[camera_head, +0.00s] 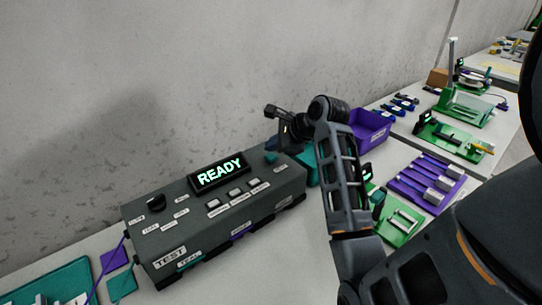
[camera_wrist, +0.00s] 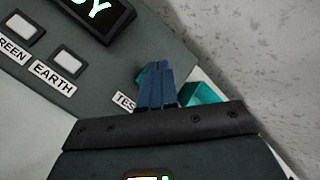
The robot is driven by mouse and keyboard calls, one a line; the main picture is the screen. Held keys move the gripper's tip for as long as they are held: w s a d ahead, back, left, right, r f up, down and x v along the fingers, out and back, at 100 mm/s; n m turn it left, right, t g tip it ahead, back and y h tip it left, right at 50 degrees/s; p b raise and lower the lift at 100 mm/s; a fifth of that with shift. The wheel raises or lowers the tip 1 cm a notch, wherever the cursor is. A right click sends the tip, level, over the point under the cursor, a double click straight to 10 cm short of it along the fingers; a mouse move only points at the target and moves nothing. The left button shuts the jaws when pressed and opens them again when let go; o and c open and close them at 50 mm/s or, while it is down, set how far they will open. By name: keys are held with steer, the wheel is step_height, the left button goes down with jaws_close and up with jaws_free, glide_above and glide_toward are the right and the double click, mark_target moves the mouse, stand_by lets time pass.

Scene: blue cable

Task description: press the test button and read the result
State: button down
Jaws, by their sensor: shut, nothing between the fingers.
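The dark grey tester box (camera_head: 205,235) stands on the table, and its screen (camera_head: 220,172) reads "READY" in green. A teal button (camera_head: 271,157) sits at the right end of its top. In the wrist view the teal button (camera_wrist: 140,76) is mostly hidden behind my fingers, beside a partly covered label (camera_wrist: 124,101) that begins "TES". My gripper (camera_wrist: 153,66) is shut and empty, with its blue fingers over or at the button. Whether they touch it I cannot tell. In the head view my gripper (camera_head: 286,138) is above the box's right end.
A teal bin (camera_head: 311,168) and a purple bin (camera_head: 370,129) stand to the right. Green and purple fixtures (camera_head: 425,182) lie farther right. A concrete wall (camera_head: 120,90) rises behind.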

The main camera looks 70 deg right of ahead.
mark_target(273, 157)
steer(key=shift+f, duration=0.2)
steer(key=shift+f, duration=0.2)
steer(key=shift+f, duration=0.55)
stand_by(0.9)
steer(key=shift+r+p, duration=0.1)
steer(key=shift+p, duration=0.25)
steer(key=shift+r+p, duration=0.85)
steer(key=shift+p, duration=0.35)
steer(key=shift+r+p, duration=0.75)
steer(key=shift+r, duration=1.75)
